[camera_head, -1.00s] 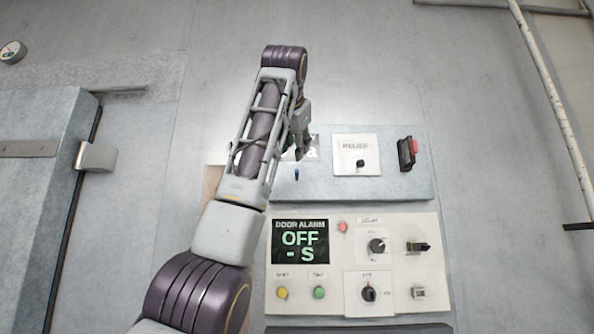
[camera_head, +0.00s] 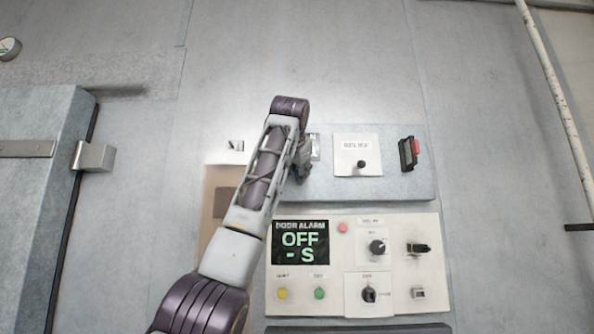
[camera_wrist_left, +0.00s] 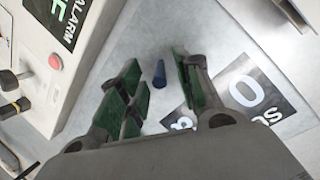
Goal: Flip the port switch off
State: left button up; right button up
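A small blue lever (camera_wrist_left: 159,74) stands up from the pale panel in the left wrist view. I take it for the port switch, though no port label is readable. My left gripper (camera_wrist_left: 157,60) is open, with green-padded fingers on either side of the lever and gaps showing between. In the head view my left gripper (camera_head: 303,168) is over the left part of the upper panel (camera_head: 395,188) and hides the lever. Dark labels with white marks (camera_wrist_left: 245,92) lie beside the right finger in the wrist view. My right gripper is not in view.
Below is the door alarm panel (camera_head: 335,255) with a display reading OFF, knobs and buttons. A relief plate (camera_head: 345,168) with a black knob and a red-and-black switch (camera_head: 408,155) are to the right. A pale pipe (camera_head: 560,115) runs down the right wall.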

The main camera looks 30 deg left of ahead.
pick_arm(q)
jog(key=shift+c, duration=0.4)
grip_shut()
jog(key=shift+b, duration=0.3)
jog(key=t+y+b, duration=0.1)
jog(key=b, duration=0.2)
jog(key=f+t+b, duration=0.1)
jog(key=t+b, duration=0.1)
jog(key=b, duration=0.1)
jog(key=shift+s+d+f+y, duration=0.1)
jog(key=shift+s+f+y, duration=0.1)
jog(key=shift+f+y, duration=0.15)
jog(key=f+t+y+b, duration=0.1)
jog(key=t+b, duration=0.1)
jog(key=t+y+b, duration=0.1)
jog(key=t+b, duration=0.1)
jog(key=b, duration=0.1)
jog(key=shift+w+f, duration=0.2)
jog(key=shift+f, duration=0.2)
dwell(0.7)
jog(key=shift+o, duration=0.4)
grip_release()
